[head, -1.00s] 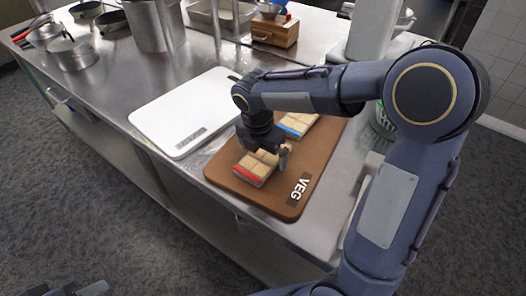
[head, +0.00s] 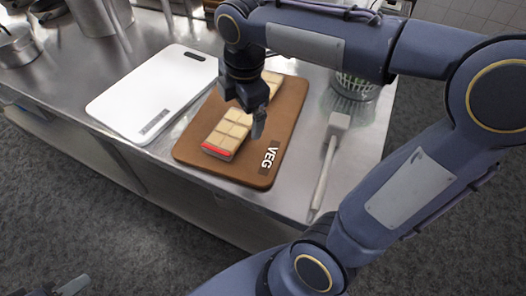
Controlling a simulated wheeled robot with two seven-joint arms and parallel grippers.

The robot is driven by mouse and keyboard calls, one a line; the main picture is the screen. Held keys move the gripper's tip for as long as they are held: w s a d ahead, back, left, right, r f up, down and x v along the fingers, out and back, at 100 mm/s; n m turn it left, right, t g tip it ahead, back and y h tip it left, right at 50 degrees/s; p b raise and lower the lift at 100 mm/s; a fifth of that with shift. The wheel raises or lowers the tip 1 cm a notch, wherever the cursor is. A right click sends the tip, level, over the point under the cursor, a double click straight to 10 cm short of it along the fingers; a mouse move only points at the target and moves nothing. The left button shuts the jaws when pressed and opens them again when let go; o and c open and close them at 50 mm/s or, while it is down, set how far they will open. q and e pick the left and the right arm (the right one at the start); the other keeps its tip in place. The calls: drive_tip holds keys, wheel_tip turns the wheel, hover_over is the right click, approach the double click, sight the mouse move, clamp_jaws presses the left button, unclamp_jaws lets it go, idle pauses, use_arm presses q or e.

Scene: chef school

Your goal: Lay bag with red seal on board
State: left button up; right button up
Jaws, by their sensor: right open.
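The bag with the red seal (head: 228,134), a pale, block-patterned pack with a red strip at its near end, lies flat on the brown board marked VEG (head: 262,165). My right gripper (head: 245,112) is open just above and beyond the bag's far part, with nothing held. It hides part of the board behind it. A small part of what looks like my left gripper (head: 72,287) shows at the bottom left corner.
A white board (head: 150,90) lies left of the brown one. A long-handled tool (head: 328,160) lies to the right, near a greenish basket (head: 358,85). Metal pots (head: 15,47) stand at the far left. The steel counter's front edge runs below the boards.

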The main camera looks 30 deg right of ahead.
drive_tip(key=s+a+f+m+t+y, duration=0.1)
drive_tip(key=s+f+m+t+y, duration=0.2)
drive_tip(key=s+m, duration=1.1)
wheel_tip(320, 180, down, 3)
drive_tip(key=m+t, duration=0.1)
drive_tip(key=m, duration=0.4)
drive_tip(key=shift+a+m+y, duration=0.15)
drive_tip(key=shift+m+y, duration=0.15)
